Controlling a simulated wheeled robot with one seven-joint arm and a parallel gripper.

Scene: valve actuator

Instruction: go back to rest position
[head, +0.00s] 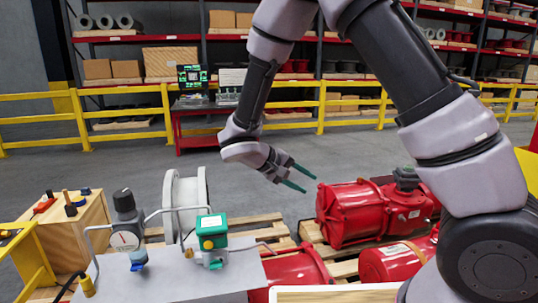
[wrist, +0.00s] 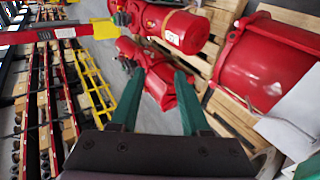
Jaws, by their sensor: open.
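My gripper (head: 299,178) hangs in mid-air at the middle of the head view, with its two green fingers apart and nothing between them. In the wrist view my gripper (wrist: 158,85) also shows open and empty. The valve panel (head: 180,277) stands at the front left with a pressure gauge (head: 124,241), a green and yellow valve actuator (head: 212,240) and a blue knob (head: 139,258). The fingers are above and to the right of this panel, touching nothing.
Red actuators (head: 352,213) lie on wooden pallets (head: 265,228) below and right of my gripper. A wooden box (head: 65,235) with switches stands at left. Yellow railings (head: 125,112) and shelves of boxes (head: 170,60) are behind. The grey floor (head: 330,152) between is clear.

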